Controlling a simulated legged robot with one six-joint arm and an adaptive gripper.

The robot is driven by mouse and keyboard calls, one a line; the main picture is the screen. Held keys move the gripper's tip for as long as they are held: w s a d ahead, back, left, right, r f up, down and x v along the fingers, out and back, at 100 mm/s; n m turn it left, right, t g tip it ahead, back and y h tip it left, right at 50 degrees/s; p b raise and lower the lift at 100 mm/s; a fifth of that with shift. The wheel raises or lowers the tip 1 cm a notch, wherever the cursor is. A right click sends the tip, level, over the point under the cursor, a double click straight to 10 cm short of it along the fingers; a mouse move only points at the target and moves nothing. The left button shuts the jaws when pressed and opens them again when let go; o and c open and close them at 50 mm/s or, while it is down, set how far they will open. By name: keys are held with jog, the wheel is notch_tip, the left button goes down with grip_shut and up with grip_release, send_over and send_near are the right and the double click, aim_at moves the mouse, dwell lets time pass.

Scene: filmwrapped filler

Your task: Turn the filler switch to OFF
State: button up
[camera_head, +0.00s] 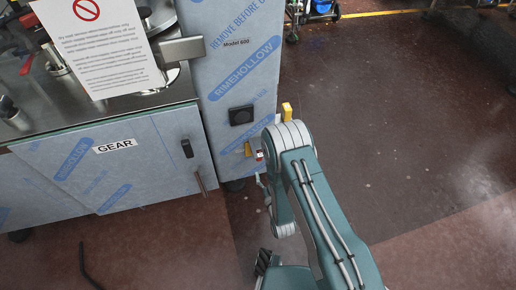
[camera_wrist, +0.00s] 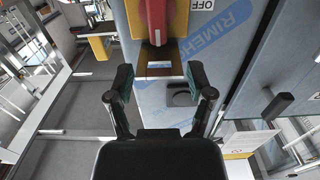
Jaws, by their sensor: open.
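The filler switch shows at the top of the wrist view as a red handle (camera_wrist: 155,18) over a yellow plate (camera_wrist: 176,20). The handle's far end is cut off by the top edge. An upside-down OFF label (camera_wrist: 203,5) sits to the right of the plate. My gripper (camera_wrist: 160,80) is open and empty, its two fingers apart, below the near end of the handle in the picture; I see no contact. In the head view, part of the yellow plate (camera_head: 247,149) shows on the film-wrapped cabinet; my arm hides most of the switch and gripper.
A black square fitting (camera_head: 241,115) sits on the cabinet above the switch. The GEAR door (camera_head: 130,168) with a black latch (camera_head: 187,148) stands to the left. A notice sheet (camera_head: 105,50) stands above the steel top. The floor (camera_head: 420,130) on the right is largely clear.

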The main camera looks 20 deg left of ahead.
aim_at(259, 151)
jog(key=x, duration=1)
jog(key=shift+w, duration=0.2)
jog(key=shift+r, duration=0.1)
jog(key=shift+d, duration=0.1)
grip_shut()
